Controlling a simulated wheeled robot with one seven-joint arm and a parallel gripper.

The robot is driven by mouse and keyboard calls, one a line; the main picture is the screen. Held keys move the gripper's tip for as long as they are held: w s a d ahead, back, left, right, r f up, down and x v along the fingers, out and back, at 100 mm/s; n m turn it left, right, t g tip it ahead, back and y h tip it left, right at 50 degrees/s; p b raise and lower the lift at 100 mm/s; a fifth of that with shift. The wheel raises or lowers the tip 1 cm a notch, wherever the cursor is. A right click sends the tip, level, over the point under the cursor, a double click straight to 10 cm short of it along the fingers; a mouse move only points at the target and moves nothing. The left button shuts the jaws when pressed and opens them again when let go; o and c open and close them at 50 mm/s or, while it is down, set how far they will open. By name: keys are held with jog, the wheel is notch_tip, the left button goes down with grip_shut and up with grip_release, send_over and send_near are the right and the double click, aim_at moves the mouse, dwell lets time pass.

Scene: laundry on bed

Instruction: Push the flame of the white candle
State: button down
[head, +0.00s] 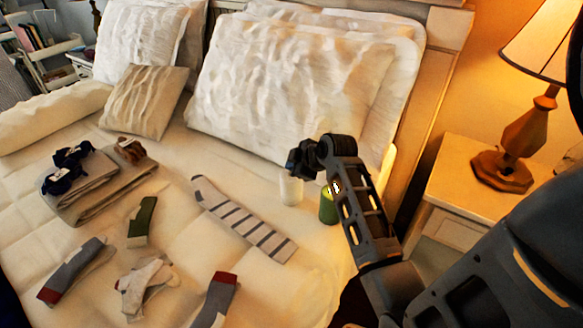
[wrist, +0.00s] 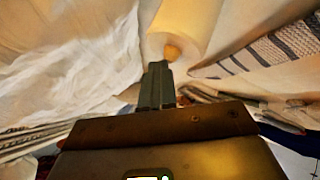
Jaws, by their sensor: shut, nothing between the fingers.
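The white candle (head: 290,190) stands on the bed near the pillows, right of the striped sock. In the head view its top is partly hidden by my gripper (head: 300,160), which is just above it. In the wrist view the candle (wrist: 185,22) is at the top centre, with its small orange flame (wrist: 172,52) at the near end. My gripper's fingers (wrist: 157,74) are shut and empty, with their tips right beside the flame. I cannot tell whether they touch it.
A green candle-like cylinder (head: 327,208) stands close to the right, partly behind my arm. Large white pillows (head: 290,85) rise behind. A striped sock (head: 243,220), more socks and folded clothes (head: 95,185) lie left. A nightstand (head: 465,185) with a lamp (head: 520,140) is right.

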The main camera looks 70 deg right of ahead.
jog(key=shift+s+a+f, duration=0.1)
jog(key=shift+a+f, duration=0.05)
jog(key=shift+r+p, duration=0.25)
jog(key=shift+p, duration=0.2)
jog(key=shift+r, duration=0.1)
notch_tip(320, 180, up, 6)
jog(key=p, duration=0.5)
